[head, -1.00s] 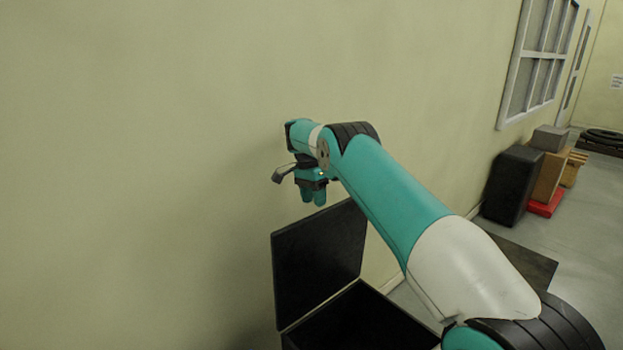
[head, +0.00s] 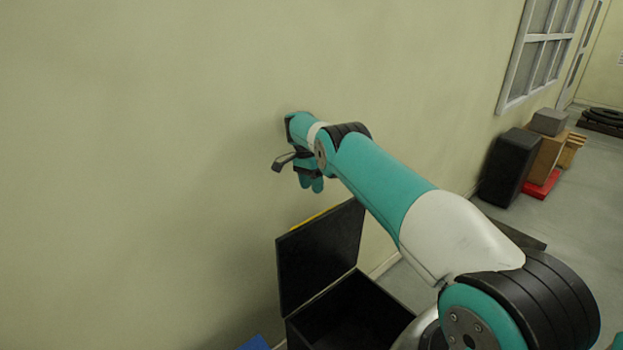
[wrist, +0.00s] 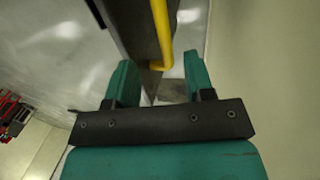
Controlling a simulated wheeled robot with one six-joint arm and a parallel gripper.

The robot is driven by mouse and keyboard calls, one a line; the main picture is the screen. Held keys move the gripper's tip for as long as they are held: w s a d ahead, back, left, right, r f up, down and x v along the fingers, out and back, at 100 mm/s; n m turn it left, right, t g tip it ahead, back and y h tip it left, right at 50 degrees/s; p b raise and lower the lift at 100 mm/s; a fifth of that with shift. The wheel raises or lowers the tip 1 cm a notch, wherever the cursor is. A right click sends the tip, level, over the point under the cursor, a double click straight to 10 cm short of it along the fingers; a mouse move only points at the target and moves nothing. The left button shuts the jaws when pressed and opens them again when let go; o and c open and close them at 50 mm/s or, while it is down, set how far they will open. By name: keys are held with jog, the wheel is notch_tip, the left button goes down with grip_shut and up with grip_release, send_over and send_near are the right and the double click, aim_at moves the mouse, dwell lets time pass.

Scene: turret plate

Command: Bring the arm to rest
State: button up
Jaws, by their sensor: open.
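My gripper (head: 312,184) shows in the head view at the end of my outstretched arm, in front of the pale wall. It hangs with its fingers down, above and apart from the raised lid of a black box. In the wrist view my gripper (wrist: 160,80) has its two green fingers spread, with nothing held between them. A yellow bar (wrist: 161,35) shows beyond the fingers there; how far off it is I cannot tell.
The open black box (head: 350,312) stands below my arm, its lid (head: 320,255) upright. A blue thing (head: 255,343) shows at the bottom edge. A black case (head: 510,167), a brown box (head: 546,158) and a red slab (head: 541,184) stand on the floor at right. The wall (head: 130,150) fills the left.

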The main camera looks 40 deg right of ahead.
dwell(0.5)
jog(key=s+a+r+n+t+b, duration=0.1)
jog(key=s+a+r+n, duration=0.2)
jog(key=a+r+n, duration=0.3)
jog(key=s+a+r+n+t+b, duration=0.1)
jog(key=s+a+r+n, duration=0.25)
jog(key=a+r, duration=0.35)
jog(key=s+a+r+n+b, duration=0.2)
jog(key=s+a+r+n, duration=0.25)
jog(key=a, duration=0.45)
jog(key=s+a+n+y, duration=0.1)
jog(key=s+a+n, duration=0.2)
jog(key=s, duration=0.7)
jog(key=s+a+n+y+b, duration=0.1)
jog(key=s+a+n, duration=0.3)
jog(key=s, duration=0.6)
jog(key=s+a+n+y+b, duration=0.1)
jog(key=s+a+n+y, duration=0.1)
jog(key=s, duration=0.8)
jog(key=a+n, duration=0.1)
jog(key=a, duration=0.1)
jog(key=shift+s+a+r, duration=0.15)
jog(key=shift+s+a, duration=0.1)
jog(key=shift+a, duration=0.1)
